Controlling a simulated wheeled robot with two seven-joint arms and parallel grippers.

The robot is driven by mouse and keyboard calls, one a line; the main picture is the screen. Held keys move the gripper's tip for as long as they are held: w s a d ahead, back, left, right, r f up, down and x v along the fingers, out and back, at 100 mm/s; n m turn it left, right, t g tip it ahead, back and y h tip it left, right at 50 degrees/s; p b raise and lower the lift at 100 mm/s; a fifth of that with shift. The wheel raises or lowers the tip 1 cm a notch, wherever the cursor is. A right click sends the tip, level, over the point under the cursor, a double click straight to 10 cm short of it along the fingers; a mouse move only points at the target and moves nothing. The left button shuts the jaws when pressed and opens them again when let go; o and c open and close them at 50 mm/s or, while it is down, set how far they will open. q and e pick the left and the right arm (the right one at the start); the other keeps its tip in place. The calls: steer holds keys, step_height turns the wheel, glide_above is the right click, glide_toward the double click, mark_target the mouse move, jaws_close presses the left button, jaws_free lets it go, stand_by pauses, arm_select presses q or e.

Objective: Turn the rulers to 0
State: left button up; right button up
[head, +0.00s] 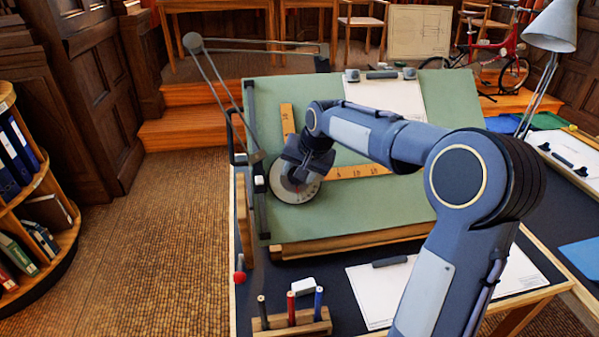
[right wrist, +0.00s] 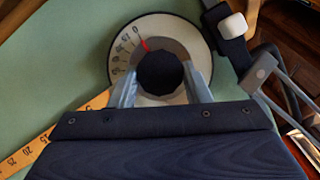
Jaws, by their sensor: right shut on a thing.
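The drafting head's round dial (head: 298,190) sits at the left of the green board. In the right wrist view the pale dial (right wrist: 191,46) carries a number scale, and its red pointer (right wrist: 145,44) lies close to the 0. My right gripper (right wrist: 160,84) is shut on the dark knob (right wrist: 160,70) at the dial's middle. Two yellow rulers come off the head: one (head: 287,118) runs up the board, the other (head: 358,172) runs right, tilted slightly upward. A ruler (right wrist: 50,140) also shows at lower left in the wrist view. My left gripper is out of view.
The tilted green board (head: 420,215) fills the desk's middle, with paper (head: 385,95) clipped at its top. A jointed arm (head: 215,70) rises at its left. A wooden pen stand (head: 292,322) and clipped sheets (head: 380,290) lie in front. A lamp (head: 550,28) stands right.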

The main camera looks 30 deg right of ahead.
stand_by(0.3)
steer(key=o, duration=1.4)
steer(key=shift+r, duration=0.1)
steer(key=v, duration=0.7)
steer(key=shift+s+r, duration=0.2)
steer(key=shift+r, duration=0.05)
